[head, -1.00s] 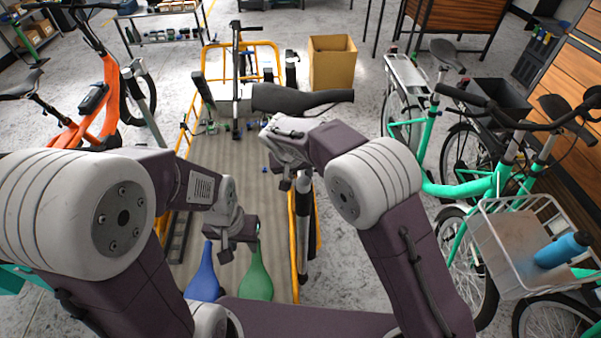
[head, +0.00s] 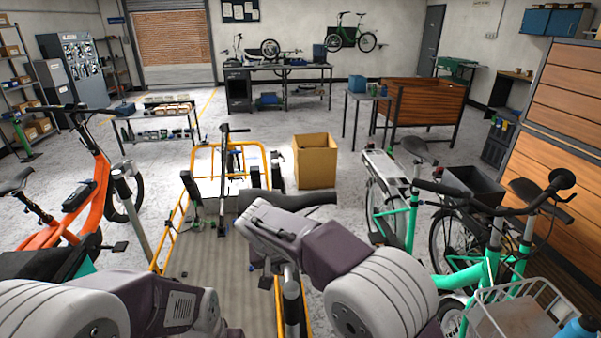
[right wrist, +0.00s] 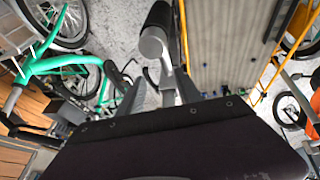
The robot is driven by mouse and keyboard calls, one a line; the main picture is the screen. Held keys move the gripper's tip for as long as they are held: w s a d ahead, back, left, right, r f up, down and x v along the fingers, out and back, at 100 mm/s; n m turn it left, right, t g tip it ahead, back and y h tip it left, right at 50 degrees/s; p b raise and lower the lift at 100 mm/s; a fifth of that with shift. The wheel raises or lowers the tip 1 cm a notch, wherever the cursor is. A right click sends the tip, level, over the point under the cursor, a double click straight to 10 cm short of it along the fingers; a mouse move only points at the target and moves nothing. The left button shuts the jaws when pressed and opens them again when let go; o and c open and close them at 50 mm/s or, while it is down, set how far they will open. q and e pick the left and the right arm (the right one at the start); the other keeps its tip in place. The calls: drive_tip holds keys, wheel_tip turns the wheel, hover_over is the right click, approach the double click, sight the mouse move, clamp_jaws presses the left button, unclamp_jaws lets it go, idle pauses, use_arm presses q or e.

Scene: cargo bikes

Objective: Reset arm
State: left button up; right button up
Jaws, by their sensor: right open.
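My right arm comes in from the lower right of the head view. My left arm lies low at the lower left of the head view. Its gripper (head: 232,333) is nearly all cut off by the bottom edge, so its jaws cannot be judged.
An orange bike (head: 85,195) stands left and green bikes (head: 470,265) stand right, one with a white basket (head: 522,312). A yellow rail (head: 167,245) edges the platform. A cardboard box (head: 315,163) stands behind. Open floor lies beyond, before the workbench (head: 285,69).

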drive_tip(key=w+d+r+m+p, duration=0.1)
drive_tip(key=w+d+r+m, duration=0.2)
drive_tip(key=d, duration=0.6)
drive_tip(key=s+d+m+g+p, duration=0.2)
drive_tip(key=s+d, duration=0.5)
drive_tip(key=d, duration=0.6)
drive_tip(key=s+d+f+n, duration=0.1)
drive_tip(key=s+f, duration=0.3)
drive_tip(key=s, duration=0.3)
drive_tip(key=s+d+f+n+g+y, duration=0.1)
drive_tip(key=s+f, duration=0.4)
drive_tip(key=s, duration=0.3)
drive_tip(key=shift+s+n+g+y, duration=0.15)
drive_tip(key=shift+n+g+y, duration=0.15)
drive_tip(key=shift+n, duration=0.1)
drive_tip(key=shift+s+f, duration=0.1)
